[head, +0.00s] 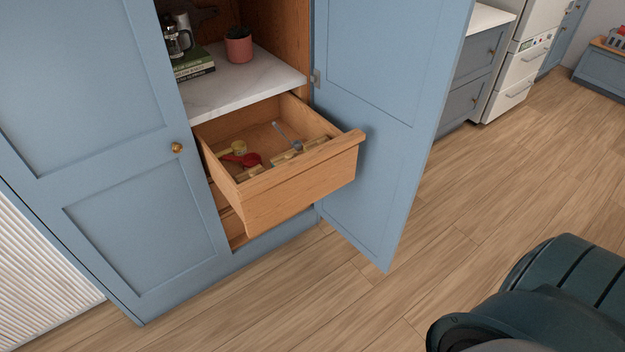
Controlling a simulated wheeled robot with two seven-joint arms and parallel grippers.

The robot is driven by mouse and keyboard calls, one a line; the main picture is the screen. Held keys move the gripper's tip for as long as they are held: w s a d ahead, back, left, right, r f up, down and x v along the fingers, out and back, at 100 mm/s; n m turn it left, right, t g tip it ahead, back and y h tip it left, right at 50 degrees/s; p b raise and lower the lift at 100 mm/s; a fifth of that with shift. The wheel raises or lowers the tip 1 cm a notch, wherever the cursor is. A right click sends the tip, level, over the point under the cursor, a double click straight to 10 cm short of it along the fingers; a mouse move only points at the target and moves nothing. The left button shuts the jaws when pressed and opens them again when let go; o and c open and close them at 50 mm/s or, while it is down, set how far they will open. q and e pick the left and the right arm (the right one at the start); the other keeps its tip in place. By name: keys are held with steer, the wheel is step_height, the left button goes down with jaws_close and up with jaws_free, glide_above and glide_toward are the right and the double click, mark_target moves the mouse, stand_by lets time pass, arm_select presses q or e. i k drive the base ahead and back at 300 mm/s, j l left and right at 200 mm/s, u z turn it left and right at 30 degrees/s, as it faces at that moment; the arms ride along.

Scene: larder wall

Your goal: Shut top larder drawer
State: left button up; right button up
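The top larder drawer (305,183) is wooden and stands pulled well out of the blue larder, below a marble shelf (245,86). Its front panel faces toward the lower right. Inside lie a red scoop-like item (250,159), a small yellow round item (239,147), a grey utensil (281,132) and some small wooden pieces. Another wooden drawer front (232,222) shows below it, set back inside the larder. Neither of my grippers is in view. A dark part of my own body fills the lower right corner.
The left larder door (95,120) has a brass knob (177,147). The right larder door (375,110) stands open beside the drawer. A pink plant pot (238,48) and stacked books (192,65) stand on the shelf. The wooden floor (400,290) before the drawer is clear.

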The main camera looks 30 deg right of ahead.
mark_target(262, 201)
steer(key=i, duration=1.45)
steer(key=z, duration=1.85)
